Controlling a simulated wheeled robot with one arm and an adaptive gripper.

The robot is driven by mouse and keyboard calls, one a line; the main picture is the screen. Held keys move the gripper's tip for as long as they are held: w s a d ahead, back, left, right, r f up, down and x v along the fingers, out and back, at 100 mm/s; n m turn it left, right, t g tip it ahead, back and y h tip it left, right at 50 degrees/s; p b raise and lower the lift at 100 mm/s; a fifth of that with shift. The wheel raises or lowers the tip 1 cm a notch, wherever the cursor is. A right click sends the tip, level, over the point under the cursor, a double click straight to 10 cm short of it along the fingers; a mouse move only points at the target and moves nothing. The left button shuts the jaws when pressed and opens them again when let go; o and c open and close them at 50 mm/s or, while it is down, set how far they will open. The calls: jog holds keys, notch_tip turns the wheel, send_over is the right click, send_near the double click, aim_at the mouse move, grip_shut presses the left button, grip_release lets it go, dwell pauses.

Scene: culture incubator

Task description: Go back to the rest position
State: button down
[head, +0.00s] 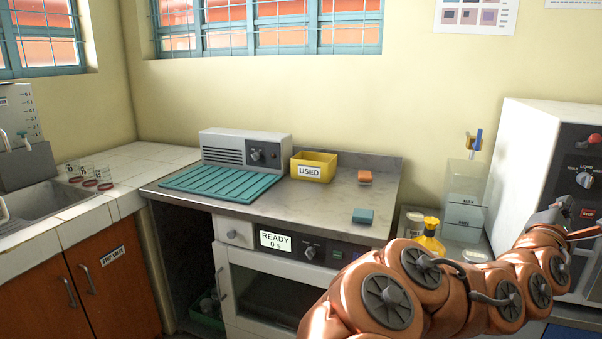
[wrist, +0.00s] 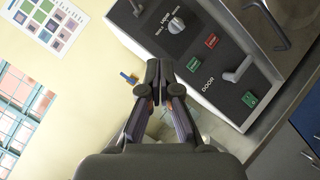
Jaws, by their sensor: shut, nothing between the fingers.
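My gripper (wrist: 159,70) is in the middle of the wrist view with its two fingers together and nothing between them. In the head view my arm reaches from the bottom across to the right edge, and the gripper's end there is partly cut off or hidden. The gripper points toward the white machine (head: 541,150) on the right, whose panel with a knob and door buttons (wrist: 215,60) fills the upper right of the wrist view. I cannot tell the exact gap between them.
The metal counter (head: 325,210) holds a yellow USED bin (head: 314,166), an orange block (head: 365,178), a teal block (head: 363,216) and a teal ribbed mat (head: 222,185). Below it is an incubator showing READY (head: 275,241). A yellow bottle (head: 430,238) stands beside my arm.

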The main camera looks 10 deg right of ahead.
jog(key=a+f+m+g+y, duration=0.2)
jog(key=a+f+m+y, duration=0.25)
jog(key=f, duration=0.35)
jog(key=a+f+m+g+y, duration=0.25)
jog(key=a+f+m, duration=0.2)
jog(key=f, duration=0.35)
jog(key=s+a+f+m+g+y, duration=0.1)
jog(key=s+a+f+y, duration=0.1)
jog(key=a+f, duration=0.35)
jog(key=s+a+f+m+y, duration=0.1)
jog(key=a+f+y, duration=0.15)
jog(key=a, duration=0.55)
jog(key=s+a+f+m+g+y, duration=0.1)
jog(key=s+a+f+y, duration=0.15)
jog(key=a, duration=0.35)
jog(key=s+a+m+g+y, duration=0.1)
jog(key=s+a+g+y, duration=0.4)
jog(key=s+a, duration=0.9)
notch_tip(320, 180, up, 18)
jog(key=h+p, duration=0.1)
jog(key=p, duration=1.6)
jog(key=shift+a+m, duration=0.15)
jog(key=shift+m, duration=0.15)
jog(key=shift+t, duration=0.25)
